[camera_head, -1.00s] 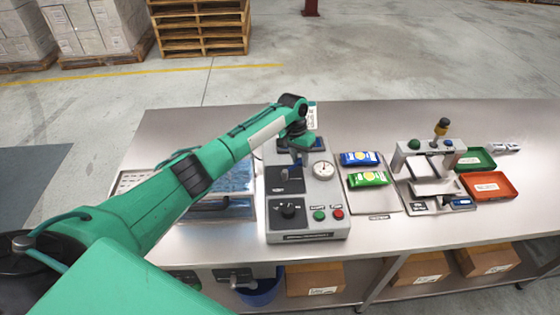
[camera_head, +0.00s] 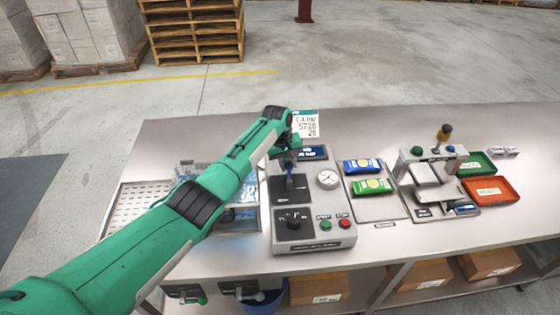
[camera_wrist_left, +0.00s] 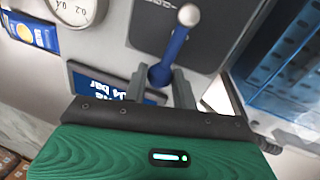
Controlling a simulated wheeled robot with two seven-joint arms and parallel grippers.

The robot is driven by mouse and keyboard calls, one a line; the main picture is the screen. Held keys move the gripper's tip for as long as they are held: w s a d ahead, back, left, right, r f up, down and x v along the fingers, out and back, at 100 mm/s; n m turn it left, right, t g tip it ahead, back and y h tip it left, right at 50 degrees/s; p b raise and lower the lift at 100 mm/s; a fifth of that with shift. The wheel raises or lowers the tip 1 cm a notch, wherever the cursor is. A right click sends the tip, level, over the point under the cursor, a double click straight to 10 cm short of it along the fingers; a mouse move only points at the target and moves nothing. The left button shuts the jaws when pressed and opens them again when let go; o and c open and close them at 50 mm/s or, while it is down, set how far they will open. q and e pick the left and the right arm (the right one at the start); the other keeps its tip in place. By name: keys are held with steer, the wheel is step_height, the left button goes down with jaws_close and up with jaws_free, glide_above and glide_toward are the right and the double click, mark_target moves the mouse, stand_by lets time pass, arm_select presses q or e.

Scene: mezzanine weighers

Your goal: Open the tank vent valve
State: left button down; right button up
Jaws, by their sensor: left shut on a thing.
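A blue lever (camera_wrist_left: 172,50) with a pale round knob rises from a black plate on the grey control unit (camera_head: 310,237). In the head view the black plate (camera_head: 303,192) lies in the unit's middle. I cannot read a label that names the lever as the tank vent valve. My left gripper (camera_wrist_left: 160,82) is shut on the lever's lower part, with one grey finger on each side. In the head view my left gripper (camera_head: 288,153) is over the back of the plate, partly hidden by its own wrist. My right gripper is out of view.
The unit also carries a gauge (camera_head: 328,179), a black dial (camera_head: 293,219), a green button (camera_head: 324,225) and a red button (camera_head: 344,223). Blue and green packets (camera_head: 374,186) lie to the right. A clear-topped box stands left, partly behind my arm. Valve handles show under the bench's front edge.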

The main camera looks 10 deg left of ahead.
arm_select(q)
steer(key=shift+a+r+n, duration=0.1)
steer(key=shift+a+n, duration=0.2)
steer(key=shift+n, duration=0.2)
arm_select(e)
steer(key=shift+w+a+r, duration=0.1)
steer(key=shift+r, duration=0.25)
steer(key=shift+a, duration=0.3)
arm_select(q)
steer(key=c, duration=1.1)
jaws_free()
steer(key=shift+a, duration=0.1)
steer(key=shift+r, duration=0.4)
steer(key=r+b, duration=0.1)
steer(key=r, duration=0.3)
steer(key=a+r, duration=0.1)
steer(key=r, duration=0.3)
steer(key=s+a+r+b, duration=0.1)
steer(key=r, duration=0.3)
steer(key=shift+a+r+b, duration=0.25)
steer(key=shift+r+b, duration=0.1)
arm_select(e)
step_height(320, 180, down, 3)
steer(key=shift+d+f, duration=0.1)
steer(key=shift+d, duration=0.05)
